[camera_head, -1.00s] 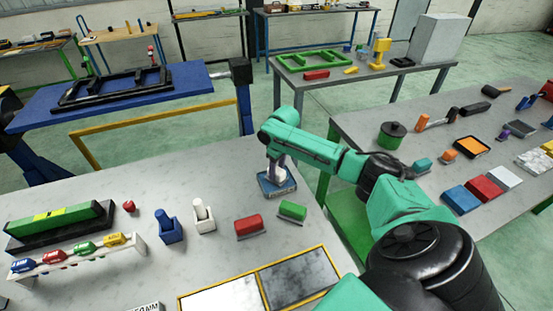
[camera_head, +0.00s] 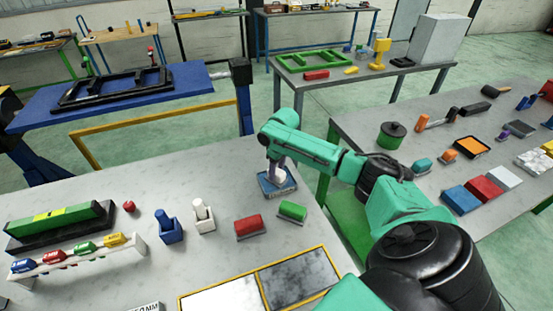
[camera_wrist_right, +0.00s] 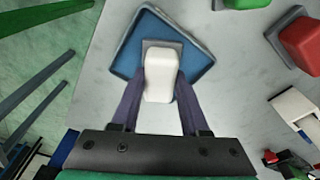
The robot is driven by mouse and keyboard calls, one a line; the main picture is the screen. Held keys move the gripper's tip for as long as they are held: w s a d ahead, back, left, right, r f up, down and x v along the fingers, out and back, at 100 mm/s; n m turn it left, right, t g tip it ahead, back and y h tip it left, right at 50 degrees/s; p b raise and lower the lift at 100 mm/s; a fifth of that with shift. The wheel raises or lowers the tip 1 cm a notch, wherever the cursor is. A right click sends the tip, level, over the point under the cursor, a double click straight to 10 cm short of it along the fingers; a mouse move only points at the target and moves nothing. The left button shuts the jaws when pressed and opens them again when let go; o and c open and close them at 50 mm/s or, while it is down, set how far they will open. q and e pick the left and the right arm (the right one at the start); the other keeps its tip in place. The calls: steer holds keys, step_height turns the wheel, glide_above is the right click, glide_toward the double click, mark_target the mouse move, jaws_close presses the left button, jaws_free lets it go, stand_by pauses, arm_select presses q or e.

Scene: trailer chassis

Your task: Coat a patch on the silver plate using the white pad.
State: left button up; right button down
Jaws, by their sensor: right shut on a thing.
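The white pad (camera_wrist_right: 161,74), a white block on a grey base, is between the fingers of my right gripper (camera_wrist_right: 163,82) in the right wrist view. The gripper is shut on it. The pad is over the shallow blue tray (camera_wrist_right: 197,71); I cannot tell whether it touches the tray floor. In the head view my right gripper (camera_head: 276,170) points down at the same tray (camera_head: 288,190), and the pad is mostly hidden. A yellow-framed plate lies at the front edge, with a bright silver panel (camera_head: 225,299) and a darker mottled panel (camera_head: 298,277). My left gripper is not in view.
Red (camera_head: 249,227) and green (camera_head: 292,211) pads stand between the tray and the plate. Blue (camera_head: 170,230) and white (camera_head: 203,218) holders stand farther left. A rack of coloured items (camera_head: 75,254) is at the left. Bare tabletop lies left of the tray.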

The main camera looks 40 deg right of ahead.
steer(key=shift+f+p, duration=0.1)
steer(key=shift+p, duration=0.2)
stand_by(0.9)
step_height(320, 180, up, 5)
steer(key=p, duration=0.5)
steer(key=shift+r+p, duration=0.25)
steer(key=shift+p, duration=0.3)
steer(key=shift+r, duration=0.8)
